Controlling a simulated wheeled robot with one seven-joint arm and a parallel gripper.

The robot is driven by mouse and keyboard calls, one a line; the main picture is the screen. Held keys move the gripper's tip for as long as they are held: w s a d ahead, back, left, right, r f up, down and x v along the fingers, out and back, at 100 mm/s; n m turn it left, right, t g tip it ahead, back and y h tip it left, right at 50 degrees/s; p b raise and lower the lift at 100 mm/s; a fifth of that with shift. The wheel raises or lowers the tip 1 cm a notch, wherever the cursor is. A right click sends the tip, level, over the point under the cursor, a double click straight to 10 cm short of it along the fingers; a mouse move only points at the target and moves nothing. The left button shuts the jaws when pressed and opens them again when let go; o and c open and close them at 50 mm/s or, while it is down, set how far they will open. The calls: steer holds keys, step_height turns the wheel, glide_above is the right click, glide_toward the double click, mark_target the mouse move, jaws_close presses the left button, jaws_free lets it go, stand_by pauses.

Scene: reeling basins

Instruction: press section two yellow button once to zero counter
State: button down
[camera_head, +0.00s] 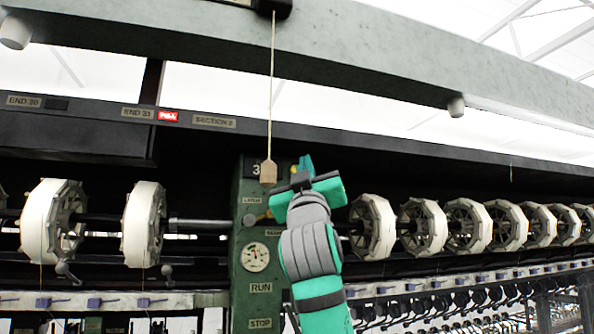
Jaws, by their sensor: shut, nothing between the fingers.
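The section two control post (240,270) is a green column under the "SECTION 2" label (214,121). A dark counter window (256,168) near its top shows a 3; the rest of the window is covered by a hanging wooden tag and my arm. My gripper (304,168), teal and grey, is shut and empty, in front of the post's upper right side. I cannot tell whether its tip touches the post.
The wooden tag (268,173) hangs on a cord (272,90) just left of my gripper. A gauge (255,257) and the RUN (261,288) and STOP (261,323) labels sit lower. White reels (144,224) flank the post on both sides.

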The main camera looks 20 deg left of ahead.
steer(key=shift+w+a, duration=0.55)
steer(key=shift+w, duration=0.2)
steer(key=shift+w+a, duration=0.5)
steer(key=shift+w, duration=0.25)
steer(key=shift+w+a, duration=0.1)
stand_by(1.0)
steer(key=shift+w+a, duration=0.15)
steer(key=shift+w, duration=0.05)
steer(key=shift+w+a, duration=0.3)
steer(key=shift+w, duration=0.15)
stand_by(0.9)
steer(key=shift+s+d, duration=0.1)
steer(key=shift+s, duration=0.05)
steer(key=shift+s+d, duration=0.45)
steer(key=shift+s, duration=0.2)
stand_by(0.3)
steer(key=shift+s+d, duration=0.7)
steer(key=shift+s, duration=0.35)
steer(key=shift+s+d, duration=0.7)
steer(key=shift+s, duration=0.3)
